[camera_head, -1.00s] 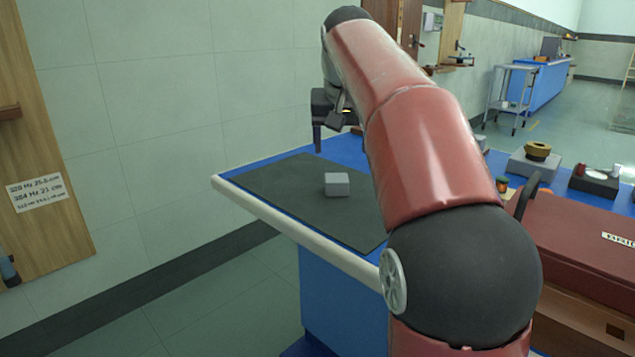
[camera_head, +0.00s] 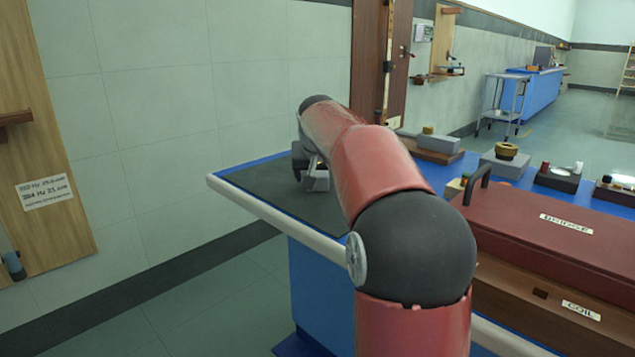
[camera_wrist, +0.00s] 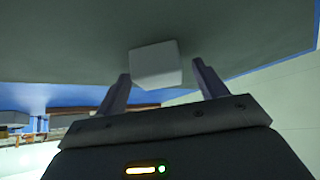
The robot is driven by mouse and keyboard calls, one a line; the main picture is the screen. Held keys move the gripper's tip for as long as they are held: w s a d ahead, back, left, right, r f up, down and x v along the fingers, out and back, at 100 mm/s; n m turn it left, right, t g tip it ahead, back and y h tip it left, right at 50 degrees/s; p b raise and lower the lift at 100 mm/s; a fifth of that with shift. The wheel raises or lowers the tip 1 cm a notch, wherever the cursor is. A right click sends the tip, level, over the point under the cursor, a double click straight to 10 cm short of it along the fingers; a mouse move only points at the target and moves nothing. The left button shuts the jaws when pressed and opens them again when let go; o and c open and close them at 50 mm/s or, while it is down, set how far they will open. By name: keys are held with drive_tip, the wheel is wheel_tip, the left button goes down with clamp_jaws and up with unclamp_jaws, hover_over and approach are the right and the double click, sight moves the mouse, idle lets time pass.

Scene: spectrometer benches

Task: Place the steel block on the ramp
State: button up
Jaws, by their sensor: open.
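The steel block, a small light-grey cube, shows in the head view (camera_head: 317,182), partly hidden by my arm and gripper. It sits on a dark mat (camera_head: 262,190) at the left end of the blue bench. In the wrist view the block (camera_wrist: 155,65) lies just beyond and between the fingertips. My gripper (camera_wrist: 162,72) is open, with one finger on each side; I cannot tell whether either finger touches the block. In the head view my gripper (camera_head: 306,168) is low over the mat at the block. I cannot make out a ramp for certain.
A dark red case (camera_head: 560,235) labelled BRIDGE stands on the bench at right, with a COIL box below. Grey and brown blocks with brass parts (camera_head: 506,150) line the far bench side. A pale rail (camera_head: 265,215) edges the bench's front. The mat's left part is clear.

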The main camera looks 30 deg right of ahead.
drive_tip(key=shift+w+d+f, duration=0.1)
drive_tip(key=shift+w+f, duration=0.1)
drive_tip(key=c, duration=1.2)
drive_tip(key=shift+c, duration=0.2)
drive_tip(key=shift+r, duration=0.15)
